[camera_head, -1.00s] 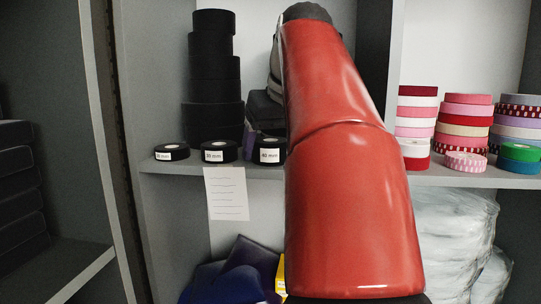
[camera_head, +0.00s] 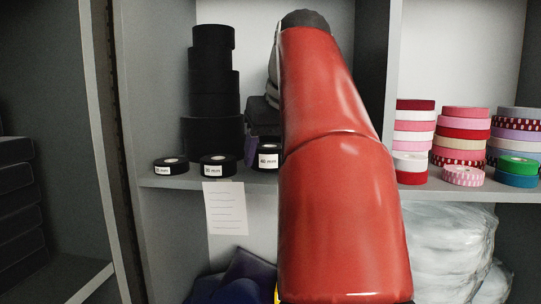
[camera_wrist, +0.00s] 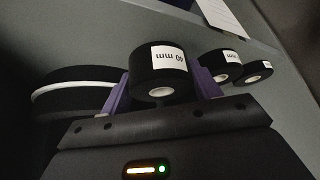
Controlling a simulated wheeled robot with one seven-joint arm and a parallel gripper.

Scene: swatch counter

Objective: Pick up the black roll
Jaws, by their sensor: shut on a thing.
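A black roll (camera_wrist: 165,72) with a white "mm" label sits between the two purple fingers of my gripper (camera_wrist: 162,84) in the wrist view. The fingers are shut on its sides. In the head view the same black roll (camera_head: 268,148) shows just left of my red arm, which hides part of it. It appears slightly raised above the shelf (camera_head: 160,183), higher than the neighbouring rolls. In the head view only a purple sliver of my gripper (camera_head: 250,149) shows.
Two similar black rolls stand to the left, a near one (camera_head: 217,166) and a far one (camera_head: 171,166). A stack of black rolls (camera_head: 213,90) rises behind. Coloured rolls (camera_head: 463,140) stand right of the divider. A paper note (camera_head: 225,208) hangs from the shelf edge.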

